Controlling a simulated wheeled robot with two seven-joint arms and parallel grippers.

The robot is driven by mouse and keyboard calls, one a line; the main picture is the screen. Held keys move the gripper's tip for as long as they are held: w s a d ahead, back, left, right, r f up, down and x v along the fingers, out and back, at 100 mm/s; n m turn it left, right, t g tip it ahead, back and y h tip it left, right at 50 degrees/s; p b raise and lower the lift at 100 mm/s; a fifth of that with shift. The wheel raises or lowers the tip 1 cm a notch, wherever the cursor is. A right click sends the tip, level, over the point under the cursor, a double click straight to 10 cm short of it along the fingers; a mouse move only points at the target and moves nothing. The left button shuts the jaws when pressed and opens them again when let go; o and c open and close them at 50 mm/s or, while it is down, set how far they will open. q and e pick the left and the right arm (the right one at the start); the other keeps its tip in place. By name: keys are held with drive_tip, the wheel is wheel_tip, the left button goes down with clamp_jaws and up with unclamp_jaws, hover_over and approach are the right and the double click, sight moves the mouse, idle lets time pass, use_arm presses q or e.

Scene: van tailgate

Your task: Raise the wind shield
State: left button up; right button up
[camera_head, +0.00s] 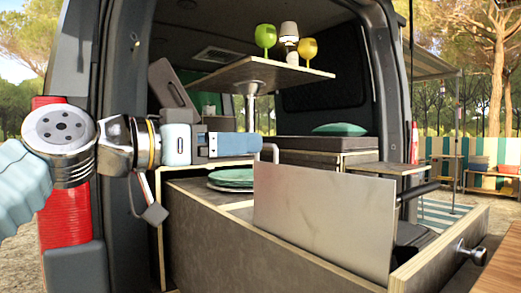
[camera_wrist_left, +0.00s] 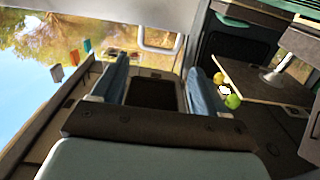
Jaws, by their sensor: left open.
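The wind shield (camera_head: 325,222) is a flat grey metal panel standing upright, slightly tilted, over the open drawer. A pale bent bar (camera_head: 272,152), shaped like a handle, shows near its upper left corner. In the left wrist view the bar is a loop (camera_wrist_left: 158,46) below a broad grey surface; I cannot tell for sure that it is fixed to the shield. My left gripper (camera_head: 250,145) points right, just left of the bar. Its blue fingers (camera_wrist_left: 157,72) are open and apart, with the loop ahead of them and nothing clearly between them. My right gripper is not in view.
The wooden drawer (camera_head: 215,235) juts out of the van, with a knob (camera_head: 477,254) at its front. Green plates (camera_head: 232,178) lie behind the shield. A raised table (camera_head: 245,73) holds cups and a small lamp. The van's door post (camera_head: 118,220) is close to my left arm.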

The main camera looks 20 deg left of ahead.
use_arm(q)
drive_tip(key=v, duration=0.5)
drive_tip(key=shift+s+a, duration=0.1)
idle(0.3)
